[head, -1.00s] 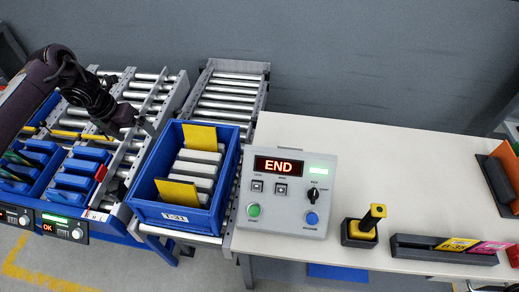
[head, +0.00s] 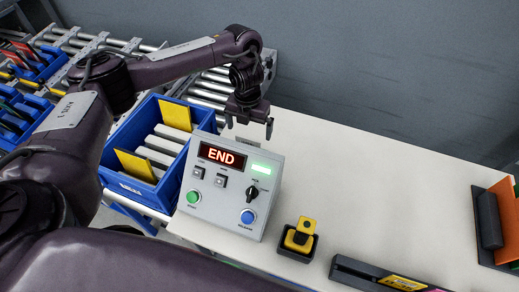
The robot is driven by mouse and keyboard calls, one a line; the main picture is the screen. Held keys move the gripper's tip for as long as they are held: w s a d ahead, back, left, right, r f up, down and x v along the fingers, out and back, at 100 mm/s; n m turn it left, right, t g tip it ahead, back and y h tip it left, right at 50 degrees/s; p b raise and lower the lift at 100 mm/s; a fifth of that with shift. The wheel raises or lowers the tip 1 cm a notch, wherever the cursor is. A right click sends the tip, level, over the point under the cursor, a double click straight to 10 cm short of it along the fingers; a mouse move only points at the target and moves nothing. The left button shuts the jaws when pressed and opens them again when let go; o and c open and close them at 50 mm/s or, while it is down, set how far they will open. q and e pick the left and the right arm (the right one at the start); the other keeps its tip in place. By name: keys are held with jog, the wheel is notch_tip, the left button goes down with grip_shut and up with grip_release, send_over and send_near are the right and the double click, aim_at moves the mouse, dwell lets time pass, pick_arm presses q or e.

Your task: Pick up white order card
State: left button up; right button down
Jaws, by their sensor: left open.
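I cannot make out a white order card in the head view. A dark slotted card holder (head: 362,275) lies at the table's front edge, cut off by the bottom of the picture, with a yellow card (head: 402,283) in it. My left gripper (head: 249,126) is open and empty, pointing down just behind the control box. It is well to the left of and behind the card holder. My right gripper is out of view.
The grey control box (head: 226,215) shows END. A yellow-handled tool (head: 299,234) stands in a dark holder. An orange-and-dark rack (head: 488,222) is right. The white table (head: 390,185) is clear between.

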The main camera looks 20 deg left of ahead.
aim_at(248, 140)
pick_arm(q)
jog(key=f, duration=0.5)
jog(key=shift+s+f+b, duration=0.15)
jog(key=shift+s+b, duration=0.05)
jog(key=shift+b, duration=0.2)
jog(key=shift+a+f, duration=0.15)
jog(key=shift+f, duration=0.35)
jog(key=shift+c, duration=0.6)
jog(key=c, duration=1.1)
jog(key=shift+c, duration=0.2)
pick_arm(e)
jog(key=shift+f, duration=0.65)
